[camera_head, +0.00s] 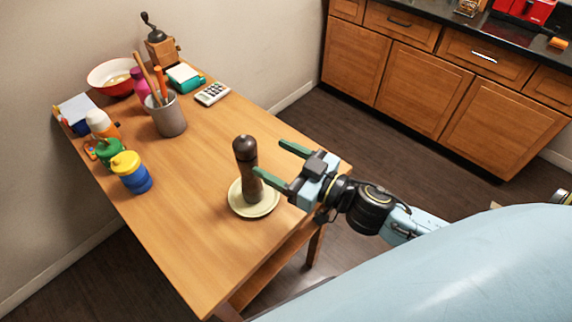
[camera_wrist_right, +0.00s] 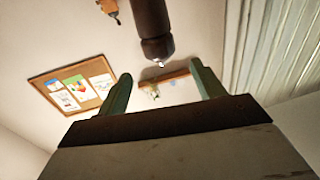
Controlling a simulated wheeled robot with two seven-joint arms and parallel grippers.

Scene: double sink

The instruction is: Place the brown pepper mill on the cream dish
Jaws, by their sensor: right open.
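The brown pepper mill (camera_head: 247,168) stands upright on the cream dish (camera_head: 240,206), which lies on the wooden table near its right edge. My right gripper (camera_head: 268,158) is open, its green fingers apart, just to the right of the mill. One finger's tip is close to the mill's body; I cannot tell whether they touch. In the right wrist view, the mill (camera_wrist_right: 152,25) shows at the top, beyond the open fingers (camera_wrist_right: 160,85), with nothing between them. My left gripper is not in view.
The wooden table (camera_head: 200,235) holds a grey utensil cup (camera_head: 168,118), a blue jar with a yellow lid (camera_head: 131,174), a calculator (camera_head: 212,94), a red and white bowl (camera_head: 112,78) and a coffee grinder (camera_head: 160,48). The table's front part is clear. Wooden cabinets (camera_head: 425,85) stand at the back right.

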